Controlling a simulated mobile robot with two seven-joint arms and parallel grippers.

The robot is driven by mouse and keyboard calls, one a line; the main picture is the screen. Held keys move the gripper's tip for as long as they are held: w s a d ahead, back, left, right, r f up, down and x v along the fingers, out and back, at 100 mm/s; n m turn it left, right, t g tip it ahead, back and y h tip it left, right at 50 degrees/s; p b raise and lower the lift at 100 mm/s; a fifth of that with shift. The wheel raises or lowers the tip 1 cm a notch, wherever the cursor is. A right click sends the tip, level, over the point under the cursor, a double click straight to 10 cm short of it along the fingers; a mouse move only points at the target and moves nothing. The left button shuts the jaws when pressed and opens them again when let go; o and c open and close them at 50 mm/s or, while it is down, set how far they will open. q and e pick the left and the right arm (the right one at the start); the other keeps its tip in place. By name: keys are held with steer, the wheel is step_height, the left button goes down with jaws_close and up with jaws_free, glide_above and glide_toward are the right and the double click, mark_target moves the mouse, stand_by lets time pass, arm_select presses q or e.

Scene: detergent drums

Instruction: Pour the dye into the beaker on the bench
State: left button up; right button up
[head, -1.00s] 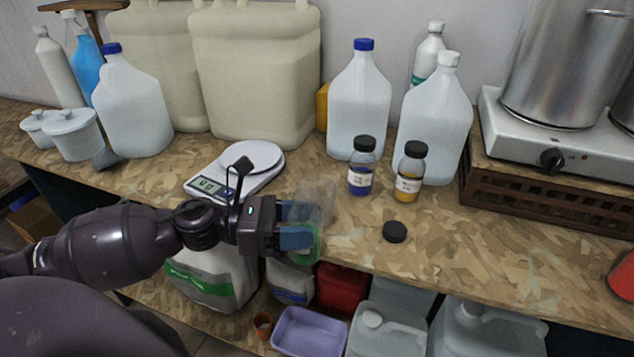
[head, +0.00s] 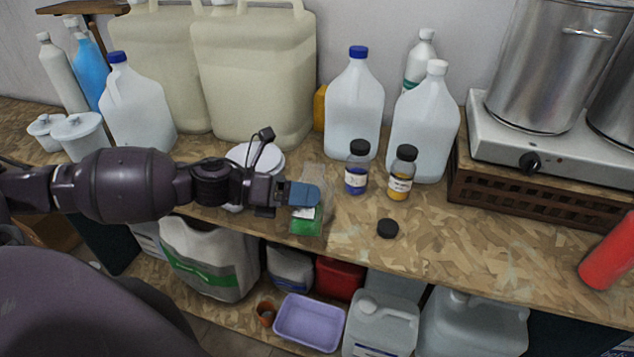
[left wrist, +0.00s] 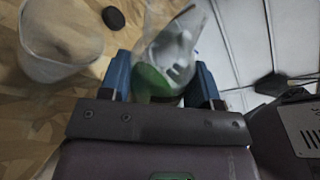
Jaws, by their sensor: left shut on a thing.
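My left gripper (head: 304,194) is shut on a clear bottle with green dye (head: 306,225) and a white label. It holds the bottle at the bench's front edge. In the left wrist view the bottle (left wrist: 168,50) sits between the blue fingers (left wrist: 162,85), looks tilted, and has green liquid low in it. The clear beaker (head: 314,174) stands on the bench just behind the gripper, partly hidden by it. In the left wrist view the beaker (left wrist: 60,50) is left of the bottle, apart from it, with no coloured liquid visible. My right gripper is out of view.
Blue (head: 357,168) and amber (head: 402,172) capped bottles stand right of the beaker. A loose black cap (head: 388,228) lies in front of them. The scale (head: 262,160) is behind my arm. Large jugs line the wall. Bare bench (head: 470,235) lies front right.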

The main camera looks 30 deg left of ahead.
arm_select(q)
steer(key=shift+s+f+n+g, duration=0.1)
steer(key=shift+f+n+g, duration=0.15)
steer(key=shift+n, duration=0.25)
steer(key=shift+f+n+g, duration=0.1)
steer(key=shift+n+g, duration=0.15)
steer(key=shift+n, duration=0.25)
steer(key=shift+d+f+n+g, duration=0.1)
steer(key=shift+f+n+g, duration=0.35)
steer(key=shift+n, duration=0.65)
steer(key=shift+r+n+p, duration=0.3)
steer(key=shift+r+p, duration=0.15)
steer(key=shift+r, duration=0.1)
steer(key=shift+w+r+n+p, duration=0.3)
steer(key=shift+w+r+p, duration=0.05)
steer(key=shift+r+p, duration=0.15)
steer(key=shift+a+r, duration=0.2)
steer(key=shift+w+f+n+g+p, duration=0.1)
steer(key=shift+f+n+g+p, duration=0.1)
steer(key=shift+n+g+p, duration=0.2)
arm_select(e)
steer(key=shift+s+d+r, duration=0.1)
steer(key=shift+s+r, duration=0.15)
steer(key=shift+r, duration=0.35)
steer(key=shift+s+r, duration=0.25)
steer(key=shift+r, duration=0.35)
